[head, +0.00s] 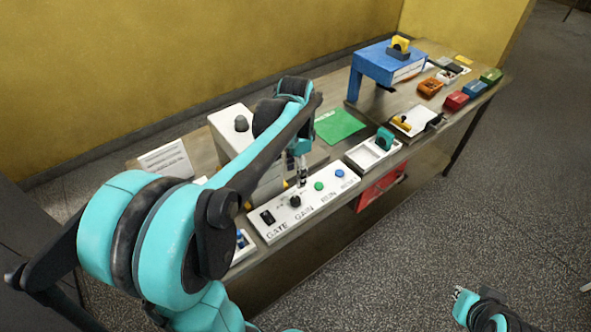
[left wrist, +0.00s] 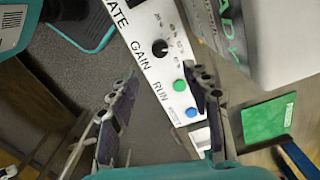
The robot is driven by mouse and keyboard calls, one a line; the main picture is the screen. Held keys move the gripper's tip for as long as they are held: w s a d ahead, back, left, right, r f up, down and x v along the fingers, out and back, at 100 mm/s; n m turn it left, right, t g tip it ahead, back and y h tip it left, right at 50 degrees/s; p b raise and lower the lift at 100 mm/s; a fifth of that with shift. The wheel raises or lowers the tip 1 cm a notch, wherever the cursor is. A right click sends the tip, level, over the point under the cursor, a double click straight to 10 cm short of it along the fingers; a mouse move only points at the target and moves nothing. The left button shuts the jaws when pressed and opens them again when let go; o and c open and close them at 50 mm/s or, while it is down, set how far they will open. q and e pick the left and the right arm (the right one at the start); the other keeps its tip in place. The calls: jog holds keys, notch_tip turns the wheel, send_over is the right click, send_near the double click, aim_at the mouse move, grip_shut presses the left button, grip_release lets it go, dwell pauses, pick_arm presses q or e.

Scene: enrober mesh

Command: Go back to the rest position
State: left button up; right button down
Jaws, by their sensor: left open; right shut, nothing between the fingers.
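My left gripper (head: 301,178) is pointed down over the white control panel (head: 270,232), close to its GAIN knob (head: 295,201). In the left wrist view its two fingers (left wrist: 163,100) stand apart with nothing between them. That view also shows the panel (left wrist: 143,62), the black knob (left wrist: 160,47), the green button (left wrist: 179,85) and the blue button (left wrist: 191,112). Whether a finger touches the panel, I cannot tell. My right gripper (head: 461,294) is low at the bottom right, over the floor and away from the table, shut and empty.
The long table carries a grey-white machine (head: 236,128) behind the panel, partly hidden by my left arm. A green sheet (head: 338,125), a white tray (head: 366,155), a blue stand (head: 383,62) and several coloured boxes lie further right. Floor at the right is clear.

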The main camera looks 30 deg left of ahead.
pick_arm(q)
jog(key=shift+r, duration=0.25)
dwell(0.3)
